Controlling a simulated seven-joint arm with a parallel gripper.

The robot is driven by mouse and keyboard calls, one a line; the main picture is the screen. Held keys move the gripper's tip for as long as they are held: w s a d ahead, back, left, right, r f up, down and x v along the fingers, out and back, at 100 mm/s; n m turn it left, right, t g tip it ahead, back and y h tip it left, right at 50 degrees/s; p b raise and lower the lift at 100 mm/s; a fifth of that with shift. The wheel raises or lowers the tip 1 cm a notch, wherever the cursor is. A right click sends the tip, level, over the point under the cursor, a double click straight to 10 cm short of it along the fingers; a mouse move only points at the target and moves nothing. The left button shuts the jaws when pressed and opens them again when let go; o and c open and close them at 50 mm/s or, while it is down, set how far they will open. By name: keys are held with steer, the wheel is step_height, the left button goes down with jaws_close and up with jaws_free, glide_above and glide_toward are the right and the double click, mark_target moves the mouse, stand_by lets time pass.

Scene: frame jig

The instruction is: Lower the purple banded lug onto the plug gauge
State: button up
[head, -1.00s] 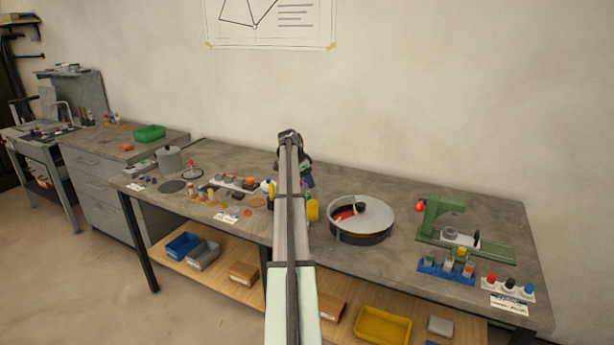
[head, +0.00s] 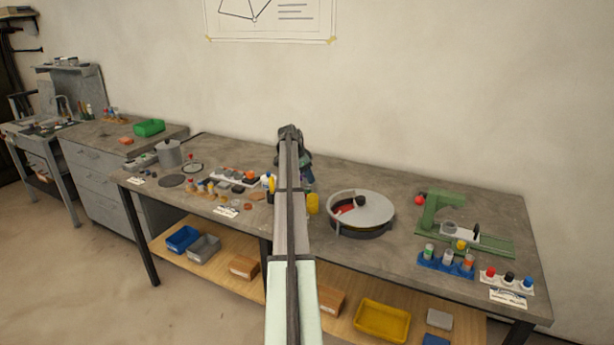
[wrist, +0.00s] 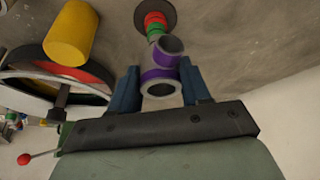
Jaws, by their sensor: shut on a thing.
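The purple banded lug (wrist: 160,74) is a short grey tube with purple bands. In the wrist view it sits between the blue fingers of my gripper (wrist: 161,88), which is shut on it. A red and green stepped post on a dark round base, which looks like the plug gauge (wrist: 155,20), stands just beyond the lug. The lug overlaps its near end in the picture, and I cannot tell whether they touch. In the head view my arm hides the lug and the gauge, and my gripper (head: 306,174) shows only partly.
A yellow cylinder (head: 313,204) stands close to the gripper, also in the wrist view (wrist: 70,33). To its right are a round lidded tray (head: 385,212), a green fixture (head: 432,210) and a blue rack (head: 428,261). Small parts crowd the bench left of my arm.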

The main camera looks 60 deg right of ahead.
steer(key=shift+f, duration=2.7)
steer(key=o, duration=1.3)
steer(key=shift+r, duration=4.5)
steer(key=shift+w, duration=0.1)
